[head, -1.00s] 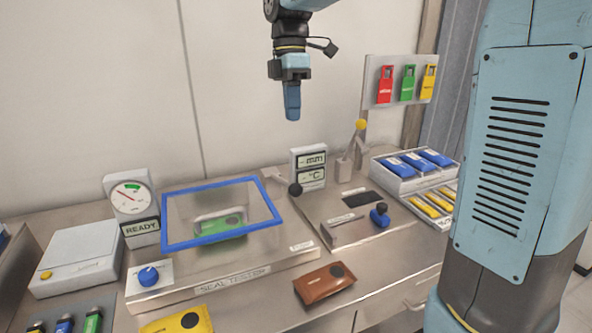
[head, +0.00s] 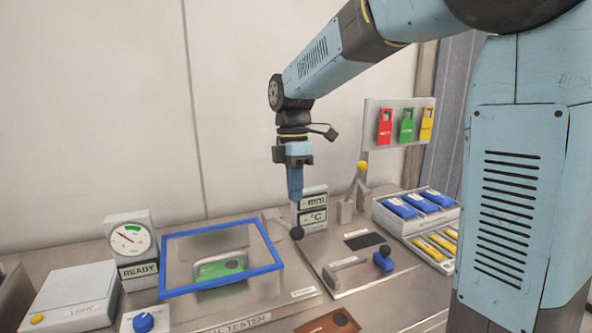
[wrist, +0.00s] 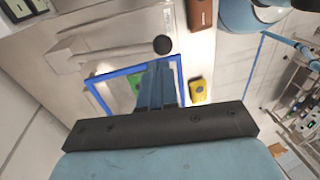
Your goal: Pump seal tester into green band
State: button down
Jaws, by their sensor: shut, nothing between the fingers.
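The seal tester (head: 235,325) has a blue-framed clear lid (head: 222,228), with a green pouch (head: 222,266) visible beneath it. Its round gauge (head: 130,240) has a green band at the top; the red needle appears left of the band. A READY display sits below the gauge. A grey lever with a black ball knob (head: 296,232) stands at the tester's back right; the knob also shows in the wrist view (wrist: 162,45). My gripper (head: 296,198) is shut and empty, pointing down just above the knob, apparently apart from it. Its fingers show in the wrist view (wrist: 157,68).
A blue dial (head: 143,322) is at the tester's front left. To the right are a mm/°C display (head: 314,209), a second machine with a lever and a blue clamp (head: 383,261), trays of blue and yellow packs (head: 440,212) and hanging tags (head: 406,124). A brown pouch (head: 328,322) lies in front.

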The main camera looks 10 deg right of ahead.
jog(key=shift+s+f, duration=0.2)
jog(key=shift+f, duration=0.75)
jog(key=shift+s+f, duration=0.15)
jog(key=shift+f, duration=0.8)
jog(key=shift+s+f, duration=0.2)
jog(key=shift+f, duration=0.75)
